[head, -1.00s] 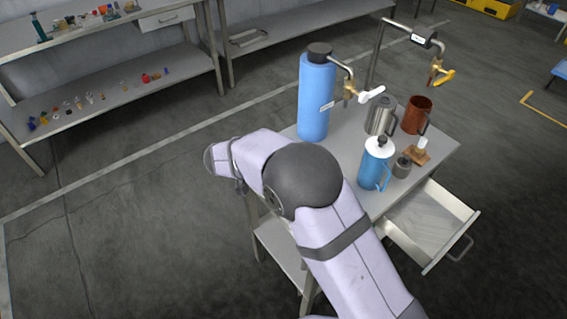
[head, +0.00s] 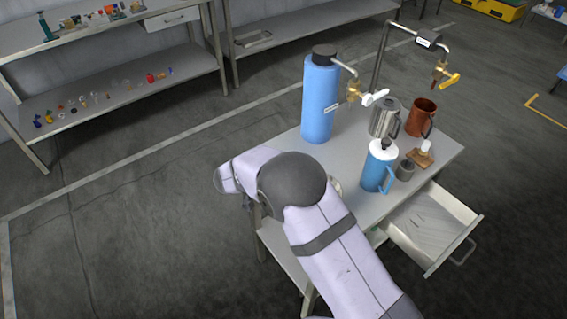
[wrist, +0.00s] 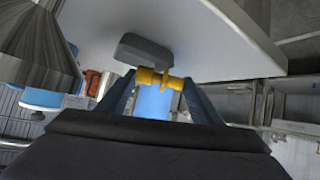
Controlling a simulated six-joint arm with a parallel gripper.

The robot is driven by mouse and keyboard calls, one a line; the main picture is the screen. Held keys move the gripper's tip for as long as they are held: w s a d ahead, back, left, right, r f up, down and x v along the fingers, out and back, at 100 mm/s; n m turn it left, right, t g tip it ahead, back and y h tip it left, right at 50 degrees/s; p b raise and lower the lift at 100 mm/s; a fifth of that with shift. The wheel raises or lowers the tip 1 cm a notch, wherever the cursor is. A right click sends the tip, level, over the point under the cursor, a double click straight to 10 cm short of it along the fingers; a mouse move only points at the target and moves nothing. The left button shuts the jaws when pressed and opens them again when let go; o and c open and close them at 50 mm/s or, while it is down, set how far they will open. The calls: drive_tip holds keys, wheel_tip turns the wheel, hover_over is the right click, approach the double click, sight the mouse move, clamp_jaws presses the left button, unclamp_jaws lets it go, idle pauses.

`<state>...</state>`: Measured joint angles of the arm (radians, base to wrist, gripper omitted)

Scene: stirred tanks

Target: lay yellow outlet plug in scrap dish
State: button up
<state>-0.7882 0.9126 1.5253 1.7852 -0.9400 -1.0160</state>
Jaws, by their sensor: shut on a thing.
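In the wrist view my gripper (wrist: 158,82) is shut on a yellow piece, the yellow outlet plug (wrist: 158,77), held crosswise between the two fingertips. A dark grey block-like thing (wrist: 145,50) shows just beyond the plug, against a pale surface. I cannot tell whether it is the scrap dish. A blue shape (wrist: 155,103) shows between the fingers, behind the plug. In the head view my arm hides the gripper and the plug, at the left side of the table. I cannot make out a scrap dish there.
The table (head: 290,150) bears a blue tank (head: 320,100) with a white-handled tap, a blue jug (head: 378,168), a steel jug (head: 385,118), a copper mug (head: 421,117) and a small grey cup (head: 404,170). An open drawer (head: 432,225) juts out at right. Shelves (head: 120,100) stand behind.

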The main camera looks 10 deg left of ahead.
drive_tip(key=shift+f, duration=0.35)
drive_tip(key=o, duration=1)
drive_tip(key=shift+r, duration=0.1)
drive_tip(key=shift+s+a+r, duration=0.1)
drive_tip(key=shift+s+r, duration=0.05)
drive_tip(key=shift+r, duration=0.25)
drive_tip(key=b+v, duration=0.1)
drive_tip(key=v, duration=1)
drive_tip(key=shift+s+a+r, duration=0.1)
drive_tip(key=shift+s+r, duration=0.05)
drive_tip(key=shift+s, duration=0.1)
